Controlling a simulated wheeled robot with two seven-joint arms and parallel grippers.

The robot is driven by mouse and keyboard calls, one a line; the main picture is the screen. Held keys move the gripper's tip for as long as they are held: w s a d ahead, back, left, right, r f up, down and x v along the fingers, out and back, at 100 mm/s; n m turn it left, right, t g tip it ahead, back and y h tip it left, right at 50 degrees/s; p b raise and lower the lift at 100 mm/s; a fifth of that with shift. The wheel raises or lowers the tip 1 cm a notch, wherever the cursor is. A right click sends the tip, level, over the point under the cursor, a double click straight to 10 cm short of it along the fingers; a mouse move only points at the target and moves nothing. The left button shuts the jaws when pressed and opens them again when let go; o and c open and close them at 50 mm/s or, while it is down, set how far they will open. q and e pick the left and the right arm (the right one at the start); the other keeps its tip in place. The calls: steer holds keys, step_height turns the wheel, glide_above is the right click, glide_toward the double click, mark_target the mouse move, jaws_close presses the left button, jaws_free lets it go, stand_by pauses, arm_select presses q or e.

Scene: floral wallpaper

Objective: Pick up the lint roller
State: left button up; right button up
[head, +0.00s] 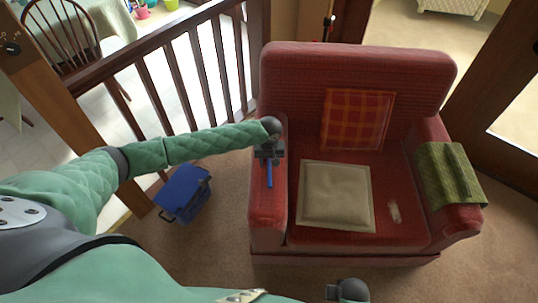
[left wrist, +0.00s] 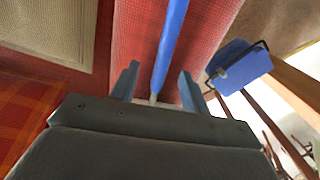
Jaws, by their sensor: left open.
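The lint roller (head: 269,174) lies on the left armrest of the red armchair, its blue handle pointing toward the front of the chair. My left gripper (head: 269,153) is over the armrest at the roller's far end and hides that end in the head view. In the left wrist view, the blue handle (left wrist: 172,42) runs between the two open fingers of my left gripper (left wrist: 158,78), with gaps on both sides.
The red armchair (head: 300,236) holds a beige cushion (head: 335,195), a plaid cushion (head: 357,119) and a green cloth (head: 448,172) on its right arm. A blue box (head: 183,193) stands on the floor to the left. A wooden railing (head: 190,43) runs behind my left arm.

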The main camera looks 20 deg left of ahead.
mark_target(269, 163)
arm_select(q)
steer(key=shift+f, duration=0.25)
arm_select(e)
steer(key=shift+f, duration=0.3)
arm_select(q)
jaws_close()
